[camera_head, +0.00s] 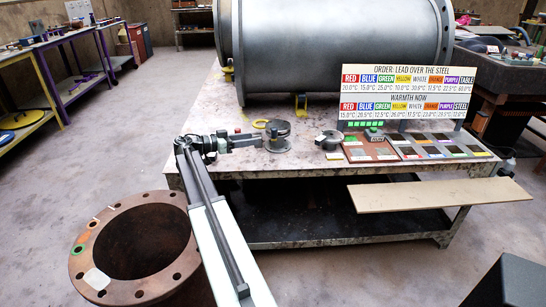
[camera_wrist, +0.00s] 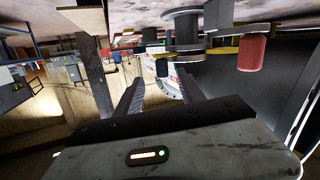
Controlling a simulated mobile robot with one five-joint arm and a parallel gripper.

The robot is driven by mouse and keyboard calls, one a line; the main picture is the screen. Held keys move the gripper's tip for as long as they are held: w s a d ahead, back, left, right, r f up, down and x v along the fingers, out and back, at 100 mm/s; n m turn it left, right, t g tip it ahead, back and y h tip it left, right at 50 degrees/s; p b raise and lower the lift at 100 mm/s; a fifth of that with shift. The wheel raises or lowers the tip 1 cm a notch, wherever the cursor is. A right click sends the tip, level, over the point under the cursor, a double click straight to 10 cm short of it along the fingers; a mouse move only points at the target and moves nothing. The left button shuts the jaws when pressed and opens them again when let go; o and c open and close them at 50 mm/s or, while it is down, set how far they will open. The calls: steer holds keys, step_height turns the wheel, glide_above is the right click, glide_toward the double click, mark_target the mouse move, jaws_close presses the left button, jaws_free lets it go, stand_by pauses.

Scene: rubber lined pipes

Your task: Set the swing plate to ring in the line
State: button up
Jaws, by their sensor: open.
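A grey flanged pipe fitting (camera_head: 277,137) stands near the front edge of the worktable, with a dark round disc on top. A yellow piece (camera_head: 260,123) sticks out from its left side, and a small red part shows beyond my arm. In the wrist view the flanged fitting (camera_wrist: 185,28) appears at the top, with a yellow bar (camera_wrist: 222,49) and a red cylinder (camera_wrist: 251,53) beside it. I cannot tell which part is the swing plate or how it is set. My gripper (camera_head: 258,140) is at the fitting's left side; its fingers (camera_wrist: 162,82) are apart with nothing between them.
A second small fitting (camera_head: 328,140) stands to the right. Tile trays (camera_head: 372,157) and a temperature sign (camera_head: 408,92) are farther right. A big steel pipe (camera_head: 335,50) lies behind. A rusty flanged pipe (camera_head: 92,262) stands front left; a board (camera_head: 440,196) juts from the table front.

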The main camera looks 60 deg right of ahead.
mark_target(274, 131)
steer(key=s+d, duration=0.2)
steer(key=d, duration=0.1)
steer(key=s+d+m+g, duration=0.1)
steer(key=s+d, duration=0.1)
steer(key=d, duration=0.1)
steer(key=s+d+m, duration=0.1)
steer(key=s+d, duration=0.1)
steer(key=d, duration=0.1)
steer(key=shift+d+r+g+h+b, duration=0.3)
steer(key=shift+d+r+h+b, duration=0.05)
steer(key=shift+d+h, duration=0.05)
jaws_close()
steer(key=shift+a+f, duration=0.1)
stand_by(0.9)
